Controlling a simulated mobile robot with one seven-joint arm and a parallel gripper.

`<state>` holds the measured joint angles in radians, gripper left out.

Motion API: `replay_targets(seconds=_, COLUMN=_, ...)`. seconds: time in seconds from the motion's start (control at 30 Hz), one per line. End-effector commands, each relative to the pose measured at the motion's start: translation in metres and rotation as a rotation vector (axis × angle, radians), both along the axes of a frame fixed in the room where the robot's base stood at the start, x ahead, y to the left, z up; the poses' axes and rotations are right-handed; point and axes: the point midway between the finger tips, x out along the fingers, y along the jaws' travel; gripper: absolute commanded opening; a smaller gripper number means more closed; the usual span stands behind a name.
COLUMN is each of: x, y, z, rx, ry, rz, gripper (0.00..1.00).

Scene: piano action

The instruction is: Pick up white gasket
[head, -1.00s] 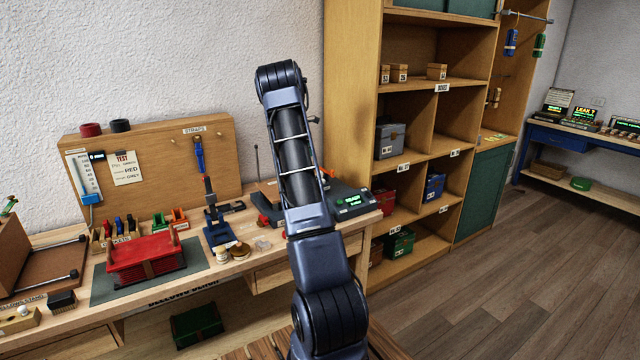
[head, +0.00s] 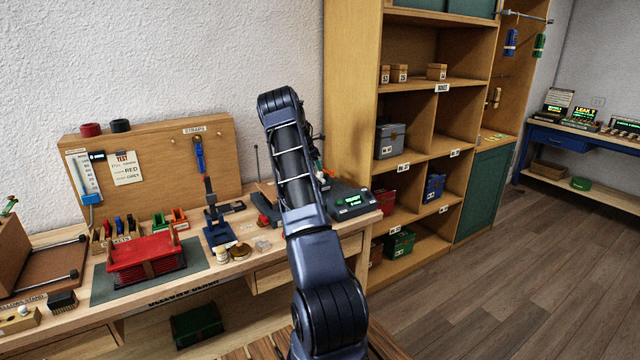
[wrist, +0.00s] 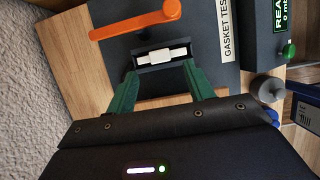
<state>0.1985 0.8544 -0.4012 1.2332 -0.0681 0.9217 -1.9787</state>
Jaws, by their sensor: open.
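The white gasket (wrist: 161,56) is a small white piece in a dark slot of the grey gasket tester (wrist: 198,28), in the upper middle of the wrist view. My gripper (wrist: 160,72) has two green fingers, spread apart with nothing seen held between them. The fingertips are just below the slot in the picture, one towards each side of the gasket. I cannot tell whether they touch the tester. In the head view the tester (head: 350,203) shows partly behind my arm, and my gripper and the gasket are hidden there.
An orange lever (wrist: 135,20) lies across the tester just above the gasket. A green knob (wrist: 289,50) and a grey round part (wrist: 268,88) are to the right. In the head view, a red bellows (head: 145,260) and small jars (head: 222,254) stand on the bench left of my arm.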

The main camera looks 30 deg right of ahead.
Motion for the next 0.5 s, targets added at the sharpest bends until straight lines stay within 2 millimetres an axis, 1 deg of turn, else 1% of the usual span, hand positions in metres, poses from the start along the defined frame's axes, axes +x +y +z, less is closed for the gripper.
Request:
replay_targets(seconds=0.33, x=-0.001, y=-0.019, z=-0.038, rx=0.000, ry=0.001, rz=0.001, gripper=0.53)
replay_targets(seconds=0.4, x=-0.001, y=-0.022, z=-0.042, rx=-0.001, ry=0.000, rz=0.000, gripper=0.53)
replay_targets(seconds=0.5, x=-0.001, y=-0.023, z=-0.043, rx=-0.001, ry=-0.001, rz=-0.001, gripper=0.53)
